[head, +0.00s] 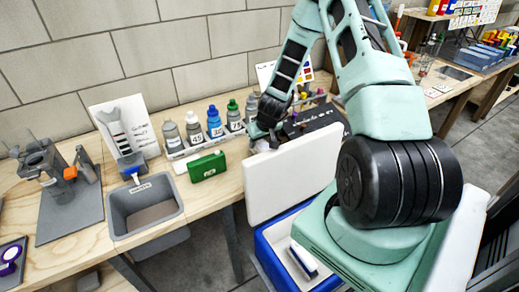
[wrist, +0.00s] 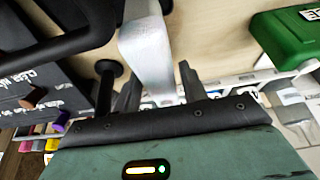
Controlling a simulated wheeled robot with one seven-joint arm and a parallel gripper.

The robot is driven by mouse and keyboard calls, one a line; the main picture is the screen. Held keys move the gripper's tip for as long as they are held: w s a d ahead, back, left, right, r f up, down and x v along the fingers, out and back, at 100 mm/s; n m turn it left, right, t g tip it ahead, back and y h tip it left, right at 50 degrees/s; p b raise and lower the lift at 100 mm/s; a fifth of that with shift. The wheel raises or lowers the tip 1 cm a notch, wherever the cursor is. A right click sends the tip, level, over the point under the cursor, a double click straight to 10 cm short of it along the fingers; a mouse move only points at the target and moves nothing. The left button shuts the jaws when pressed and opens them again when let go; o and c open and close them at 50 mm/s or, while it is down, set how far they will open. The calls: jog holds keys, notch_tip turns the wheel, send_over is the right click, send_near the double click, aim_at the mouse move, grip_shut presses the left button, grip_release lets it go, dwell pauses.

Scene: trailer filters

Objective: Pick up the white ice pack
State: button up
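My gripper (wrist: 160,90) is low over the bench, with its two dark fingers apart. A pale, silvery-white strip-like thing (wrist: 147,45) shows between and beyond the fingers, running to the top of the wrist view. I cannot tell if it is the white ice pack, and I see no grip on it. In the head view my gripper (head: 262,140) is just behind the raised white lid (head: 290,175) of the blue cooler (head: 268,262), close to a small whitish patch. Inside the cooler lies a white and blue flat thing (head: 303,260), partly hidden by my arm.
A green box (head: 207,166) and a row of labelled bottles (head: 214,122) stand left of my gripper. A grey bin (head: 146,205) is further left. A dark labelled rack (head: 315,118) stands to the right. The upright lid blocks the bench's front side.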

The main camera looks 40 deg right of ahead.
grip_shut()
jog(key=shift+r, duration=0.15)
